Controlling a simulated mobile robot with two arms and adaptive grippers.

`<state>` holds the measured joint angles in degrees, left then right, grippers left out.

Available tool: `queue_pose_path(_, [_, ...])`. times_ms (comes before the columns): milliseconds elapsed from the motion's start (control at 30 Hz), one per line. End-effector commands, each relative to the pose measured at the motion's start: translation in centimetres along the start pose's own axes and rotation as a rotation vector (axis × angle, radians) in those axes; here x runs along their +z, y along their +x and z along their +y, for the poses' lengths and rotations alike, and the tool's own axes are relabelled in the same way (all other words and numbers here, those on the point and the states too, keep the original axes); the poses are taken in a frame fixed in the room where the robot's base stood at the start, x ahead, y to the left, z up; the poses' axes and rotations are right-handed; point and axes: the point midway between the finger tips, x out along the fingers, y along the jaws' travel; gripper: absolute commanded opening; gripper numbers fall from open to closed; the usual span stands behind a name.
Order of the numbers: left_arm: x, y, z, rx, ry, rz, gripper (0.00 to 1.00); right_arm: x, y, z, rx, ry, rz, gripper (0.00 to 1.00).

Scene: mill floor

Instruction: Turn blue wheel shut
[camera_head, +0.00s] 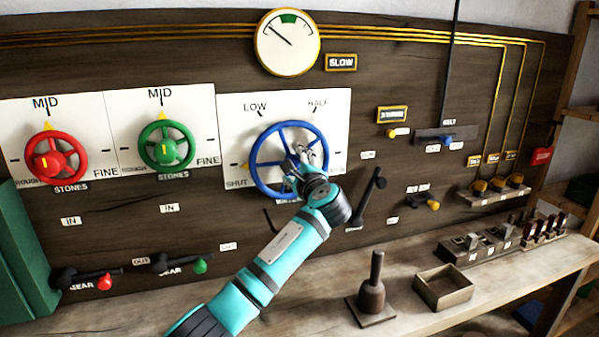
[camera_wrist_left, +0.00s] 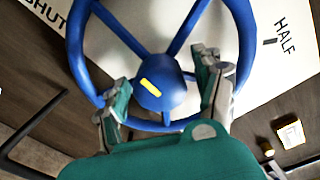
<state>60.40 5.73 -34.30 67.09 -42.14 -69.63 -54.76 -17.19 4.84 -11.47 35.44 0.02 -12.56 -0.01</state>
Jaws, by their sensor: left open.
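The blue wheel (camera_head: 256,154) is mounted on a white plate (camera_head: 229,112) marked LOW, HALF and SHUT. A small yellow mark shows at its left edge, near SHUT. My left gripper (camera_head: 307,156) is at the wheel's right part and covers part of it. In the left wrist view the blue hub (camera_wrist_left: 160,84), with a yellow stripe, lies between the two fingers of my left gripper (camera_wrist_left: 165,95). The fingers are apart, among the spokes and lower rim; I cannot tell whether they touch. My right gripper is out of view.
A red wheel (camera_head: 34,153) and a green wheel (camera_head: 150,152) are at left. A round gauge (camera_head: 287,43) hangs above, beside a SLOW sign (camera_head: 341,62). A dark lever (camera_head: 369,194) stands close right of my gripper. The bench holds a wooden box (camera_head: 443,287) and a mallet-like tool (camera_head: 372,295).

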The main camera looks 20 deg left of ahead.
Motion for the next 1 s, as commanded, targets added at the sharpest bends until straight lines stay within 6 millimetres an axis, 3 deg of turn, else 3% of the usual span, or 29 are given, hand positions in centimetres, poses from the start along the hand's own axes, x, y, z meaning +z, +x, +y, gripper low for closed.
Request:
queue_pose_path(533, [-0.1,-10.1,0.0,0.0,-0.001,0.003,0.69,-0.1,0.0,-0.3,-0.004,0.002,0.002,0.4])
queue_pose_path(700, [-0.1,-11.4,0.1,0.001,-0.001,0.001,0.69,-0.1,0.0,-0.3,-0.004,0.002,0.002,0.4])
queue_pose_path(1000, [0.0,-11.6,0.1,0.001,0.0,0.001,0.69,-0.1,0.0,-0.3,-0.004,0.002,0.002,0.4])
